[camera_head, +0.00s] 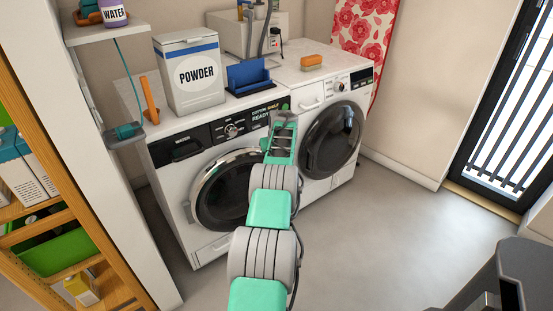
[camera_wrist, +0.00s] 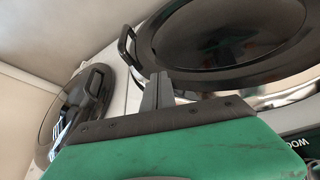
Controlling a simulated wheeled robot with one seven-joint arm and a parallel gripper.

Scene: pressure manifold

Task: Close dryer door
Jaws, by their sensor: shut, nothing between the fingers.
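Two white front-loading machines stand side by side. I take the right one as the dryer (camera_head: 326,90); no label that I can read confirms it.
The left machine's round door (camera_head: 225,190) is close to my arm. A wooden shelf (camera_head: 75,238) is at the left. The floor at the right (camera_head: 390,225) is clear.

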